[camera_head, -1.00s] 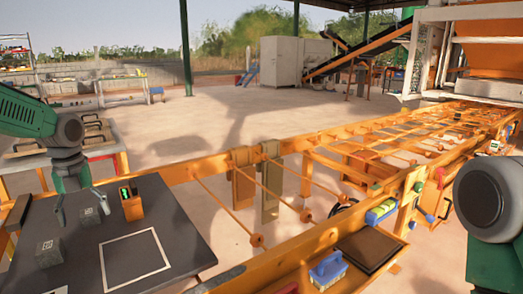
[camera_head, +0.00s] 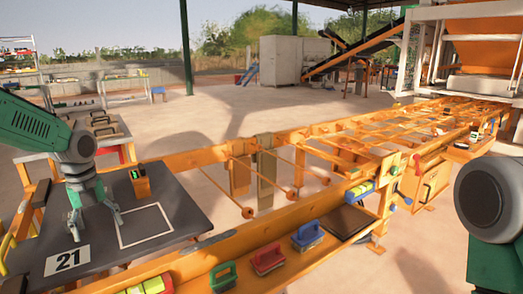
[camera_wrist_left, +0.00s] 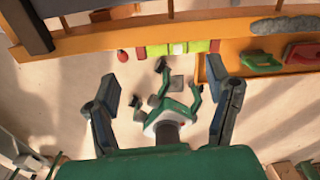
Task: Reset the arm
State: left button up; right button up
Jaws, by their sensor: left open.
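My left gripper (camera_head: 97,222) is over the dark table (camera_head: 185,200), its fingers spread and pointing down. It looks empty, left of a white square outline (camera_head: 145,226). In the left wrist view its two grey fingers (camera_wrist_left: 166,98) stand wide apart with nothing clamped between them. A smaller green clawed part (camera_wrist_left: 172,105) shows beyond them; I cannot tell whether it is my right gripper. No grey block shows clearly now.
Open floor lies behind.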

pick_arm(q)
jog(key=s+d+f+n+h, duration=0.1)
jog(key=s+d+f+n, duration=0.55)
jog(key=f, duration=0.35)
jog(key=s+d+f+n, duration=0.6)
jog(key=s+d+f, duration=0.15)
jog(key=f, duration=0.35)
jog(key=s+d+f+n, duration=0.1)
jog(key=s+f+n, duration=0.1)
jog(key=s+n, duration=0.5)
jog(key=s+d+f+n+y+p, duration=0.1)
jog(key=s+n, duration=0.5)
jog(key=s, duration=0.8)
jog(key=shift+d+f+n+t, duration=0.2)
jog(key=shift+f+n+t, duration=0.15)
jog(key=shift+f, duration=0.3)
jog(key=shift+w, duration=0.1)
